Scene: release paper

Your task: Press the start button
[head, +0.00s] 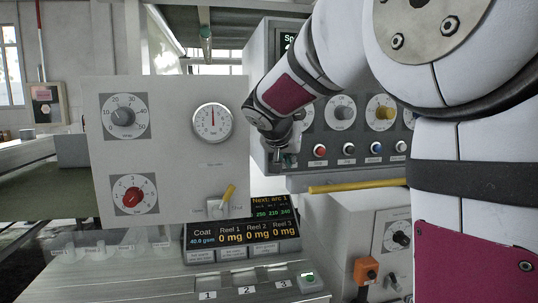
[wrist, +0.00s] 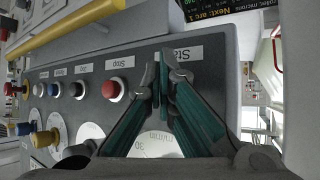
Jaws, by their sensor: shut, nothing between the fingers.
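My gripper (wrist: 163,78) has its two teal-padded fingers together with nothing between them. Its tips are at the grey control panel (wrist: 60,100), just below a label (wrist: 175,55) that reads "Sta" and is partly covered. No button shows under that label; the fingers hide that spot. I cannot tell whether the tips touch the panel. In the head view my gripper (head: 287,160) is at the panel's lower left, left of the red button (head: 320,151). In the wrist view this red button (wrist: 115,90) is labelled Stop.
A black button (head: 348,149) and a blue button (head: 376,148) continue the row. A yellow bar (head: 355,186) runs below the panel. A white dial board (head: 170,150) stands to the left. A green button (head: 309,278) sits on the lower console.

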